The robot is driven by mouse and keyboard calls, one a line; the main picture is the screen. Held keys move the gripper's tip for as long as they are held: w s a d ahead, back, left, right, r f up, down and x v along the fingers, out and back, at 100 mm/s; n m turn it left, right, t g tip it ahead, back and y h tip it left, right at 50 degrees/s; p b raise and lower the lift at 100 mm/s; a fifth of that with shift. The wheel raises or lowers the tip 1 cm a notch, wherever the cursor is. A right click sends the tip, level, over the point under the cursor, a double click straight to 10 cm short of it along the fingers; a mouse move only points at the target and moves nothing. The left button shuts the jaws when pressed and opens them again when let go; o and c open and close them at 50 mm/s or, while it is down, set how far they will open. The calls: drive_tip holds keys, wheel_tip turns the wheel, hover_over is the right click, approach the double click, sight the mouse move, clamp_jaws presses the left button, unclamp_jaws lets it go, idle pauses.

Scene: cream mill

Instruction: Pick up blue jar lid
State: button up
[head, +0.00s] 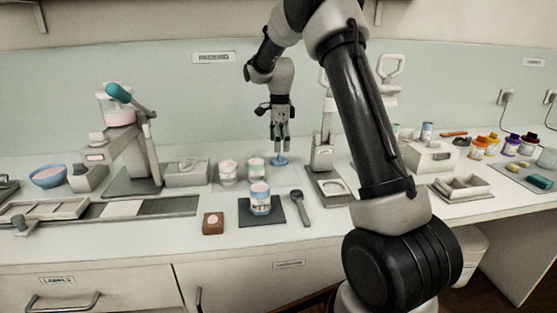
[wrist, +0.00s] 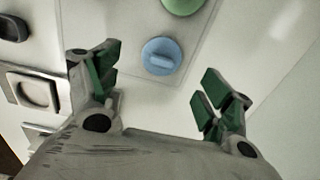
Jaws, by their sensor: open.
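The blue jar lid (head: 280,161) lies flat on the white counter towards the back, just below my gripper in the head view. In the wrist view the lid (wrist: 161,56) is a round blue disc with a raised bar across its top. My gripper (head: 280,146) points straight down over it. In the wrist view my gripper (wrist: 160,90) is open, with its green-padded fingers wide apart and nothing between them. The lid shows beyond the fingertips, roughly midway between left and right. I cannot tell the exact height of the fingertips above it.
A press with a pale base (head: 322,158) stands close on the right. A blue-labelled jar (head: 260,200) on a dark mat and a dark spoon (head: 300,207) lie in front.

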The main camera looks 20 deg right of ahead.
sight(279, 154)
wheel_tip(279, 154, down, 6)
drive_tip(key=shift+w+r, duration=0.15)
drive_tip(key=shift+r, duration=0.1)
drive_tip(key=c, duration=0.9)
